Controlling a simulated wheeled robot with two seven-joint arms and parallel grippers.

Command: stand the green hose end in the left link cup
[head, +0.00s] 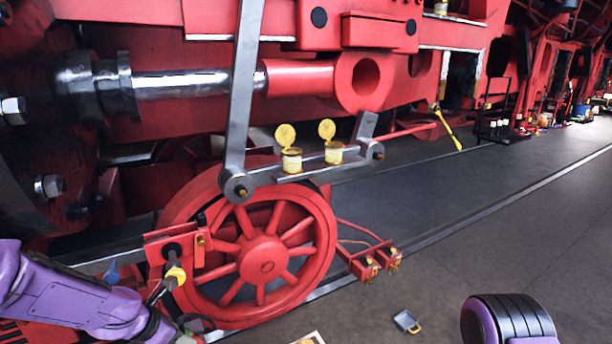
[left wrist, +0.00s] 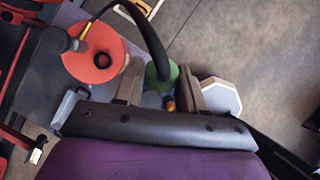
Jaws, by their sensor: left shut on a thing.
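The left link cup (head: 292,162) is a small cream-and-yellow cup with its round yellow lid tipped open. It sits on the grey link bar (head: 262,178) above the red spoked wheel. A similar right cup (head: 333,154) with an open lid stands beside it. My left gripper (left wrist: 160,86) is shut on the green hose end (left wrist: 161,72) in the left wrist view, with the black hose (left wrist: 148,28) curving away from it. In the head view my left arm reaches in low at the left, well below the cups. The green end is not discernible there. My right gripper is out of view.
The red wheel (head: 263,257) and a red bracket with a yellow-ringed fitting (head: 175,275) are close to my left arm. A red round part with a hole (left wrist: 92,56) is beside the gripper.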

